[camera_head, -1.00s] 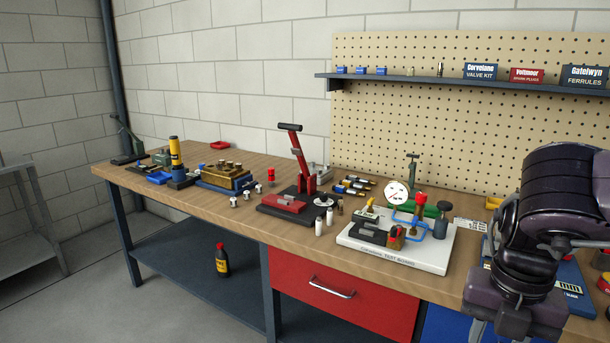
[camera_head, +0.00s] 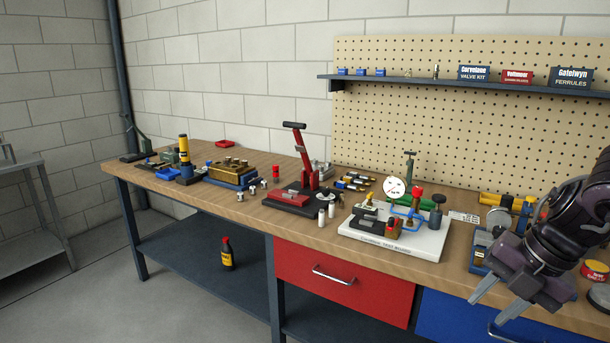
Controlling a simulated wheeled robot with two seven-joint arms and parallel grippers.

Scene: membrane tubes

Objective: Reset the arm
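My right gripper (camera_head: 498,301) is at the lower right of the head view, in front of the workbench's front edge and above the blue drawer. Its two grey fingers point down and to the left. They stand apart with nothing between them. My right arm (camera_head: 572,232) comes in from the right edge and covers part of the bench's right end. My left gripper is not in view.
The wooden workbench (camera_head: 432,272) carries a white test board (camera_head: 385,241), a red lever press (camera_head: 301,165), a brass block (camera_head: 232,172) and several small fittings. A blue tray (camera_head: 478,262) sits close behind my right gripper. A pegboard shelf (camera_head: 420,81) hangs behind.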

